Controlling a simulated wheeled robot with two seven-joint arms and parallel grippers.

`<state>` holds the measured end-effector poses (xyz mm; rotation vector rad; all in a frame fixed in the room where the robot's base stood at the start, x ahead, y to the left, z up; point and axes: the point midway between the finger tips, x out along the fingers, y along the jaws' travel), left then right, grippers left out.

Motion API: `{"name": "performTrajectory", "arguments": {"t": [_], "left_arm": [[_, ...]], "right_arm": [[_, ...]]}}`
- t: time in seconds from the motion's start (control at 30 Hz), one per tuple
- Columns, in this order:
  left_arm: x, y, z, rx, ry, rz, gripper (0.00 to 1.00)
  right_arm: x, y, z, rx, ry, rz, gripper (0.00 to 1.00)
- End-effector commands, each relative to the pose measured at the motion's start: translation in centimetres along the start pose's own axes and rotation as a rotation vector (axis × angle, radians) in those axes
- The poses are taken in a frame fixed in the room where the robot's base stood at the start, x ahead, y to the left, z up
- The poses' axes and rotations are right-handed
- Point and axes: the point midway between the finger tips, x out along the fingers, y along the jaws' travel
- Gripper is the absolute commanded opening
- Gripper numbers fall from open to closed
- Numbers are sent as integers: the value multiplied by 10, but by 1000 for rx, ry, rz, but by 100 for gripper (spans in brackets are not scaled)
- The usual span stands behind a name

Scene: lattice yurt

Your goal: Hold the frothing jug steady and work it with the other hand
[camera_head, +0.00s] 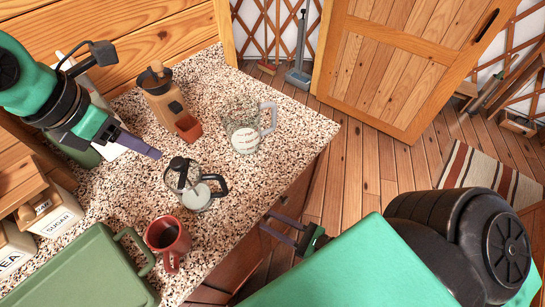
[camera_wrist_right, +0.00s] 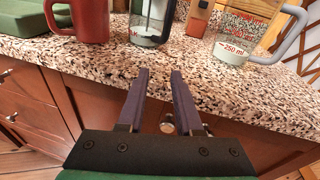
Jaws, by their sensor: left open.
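The frothing jug (camera_head: 201,196) is a small clear vessel with a black handle, a black plunger knob and white liquid inside. It stands upright on the speckled counter, and its lower part also shows in the right wrist view (camera_wrist_right: 153,30). My left gripper (camera_head: 148,149) is open above the counter, up and left of the jug, apart from it. My right gripper (camera_head: 281,231) is in front of the counter edge, right of and below the jug. In the right wrist view its fingers (camera_wrist_right: 160,73) are apart with nothing between them.
A red mug (camera_head: 168,238) stands near the jug, beside a green bread-bin-like box (camera_head: 85,272). A measuring jug (camera_head: 242,128) and a wooden grinder (camera_head: 163,98) stand behind. A sugar canister (camera_head: 55,212) is at left. Counter between jug and front edge is clear.

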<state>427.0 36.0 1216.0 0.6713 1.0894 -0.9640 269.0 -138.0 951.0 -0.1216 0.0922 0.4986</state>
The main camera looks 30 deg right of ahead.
Motion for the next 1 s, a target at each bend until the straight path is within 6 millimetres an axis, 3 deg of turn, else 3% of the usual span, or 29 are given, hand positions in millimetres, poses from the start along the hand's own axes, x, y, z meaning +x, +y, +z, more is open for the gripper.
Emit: {"name": "performTrajectory", "arguments": {"t": [0.03, 0.13, 0.33, 0.43, 0.8, 1.0], "left_arm": [[0, 0, 0, 0, 0, 0, 50], [0, 0, 0, 0, 0, 0, 50], [0, 0, 0, 0, 0, 0, 50], [0, 0, 0, 0, 0, 0, 50], [0, 0, 0, 0, 0, 0, 50], [0, 0, 0, 0, 0, 0, 50]], "right_arm": [[0, -4, 18, 36, -42, -10, 34], [0, -8, 43, 86, -102, -19, 34], [3, -9, 50, 99, -120, -21, 34], [13, -9, 51, 98, -121, -19, 34], [100, -11, 61, 92, -121, -17, 34], [137, -12, 65, 94, -117, -17, 34]]}}
